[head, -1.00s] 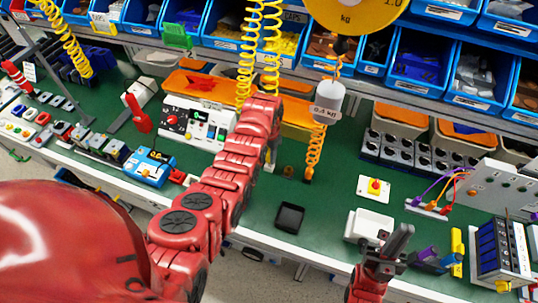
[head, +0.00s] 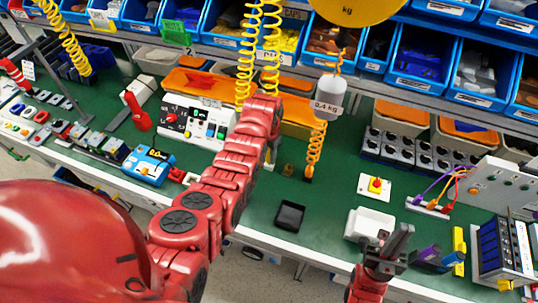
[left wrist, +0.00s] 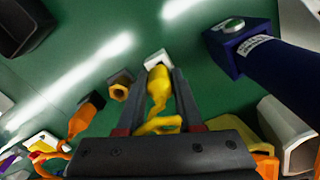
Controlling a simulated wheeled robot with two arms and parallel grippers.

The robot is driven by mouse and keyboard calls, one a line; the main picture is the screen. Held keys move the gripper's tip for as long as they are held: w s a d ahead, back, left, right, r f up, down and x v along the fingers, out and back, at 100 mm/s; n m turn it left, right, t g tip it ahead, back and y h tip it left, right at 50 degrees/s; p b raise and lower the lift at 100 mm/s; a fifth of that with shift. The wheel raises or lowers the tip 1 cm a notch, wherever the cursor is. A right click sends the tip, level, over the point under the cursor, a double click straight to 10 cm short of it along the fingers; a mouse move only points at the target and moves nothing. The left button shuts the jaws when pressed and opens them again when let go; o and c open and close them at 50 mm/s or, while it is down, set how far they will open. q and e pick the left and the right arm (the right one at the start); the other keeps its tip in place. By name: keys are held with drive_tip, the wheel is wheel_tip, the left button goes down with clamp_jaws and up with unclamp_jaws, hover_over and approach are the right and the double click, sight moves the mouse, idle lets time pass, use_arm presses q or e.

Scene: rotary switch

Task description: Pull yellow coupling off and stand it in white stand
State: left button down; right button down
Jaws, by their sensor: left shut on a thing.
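My left gripper (left wrist: 158,98) points down at the bench and is shut on the yellow coupling (left wrist: 158,82), with a finger on each side and yellow hose looping behind it. The coupling's tip is at the white stand (left wrist: 157,59); I cannot tell whether it is seated in it or just above it. A brass hex fitting (left wrist: 120,91) on a grey block is just left of them. In the head view my arm hides the left gripper's tips and the coupling. My right gripper (head: 401,240) is above the front edge; its finger gap is unclear.
An orange coupling (left wrist: 83,118) is left of the fingers in the left wrist view. A dark blue cylinder (left wrist: 285,78) is at the right. A black tray (head: 290,216) lies near the bench front. A hanging weight (head: 331,92) is right of my left arm.

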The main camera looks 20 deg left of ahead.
use_arm(q)
drive_tip(key=shift+f+b, duration=0.7)
drive_tip(key=shift+f, duration=0.15)
idle(0.4)
drive_tip(key=shift+c, duration=2.4)
unclamp_jaws()
wheel_tip(320, 180, up, 6)
drive_tip(key=shift+w+f+b, duration=0.1)
drive_tip(key=shift+f+b, duration=0.15)
drive_tip(key=shift+b, duration=0.8)
wheel_tip(320, 180, up, 12)
drive_tip(key=p, duration=0.9)
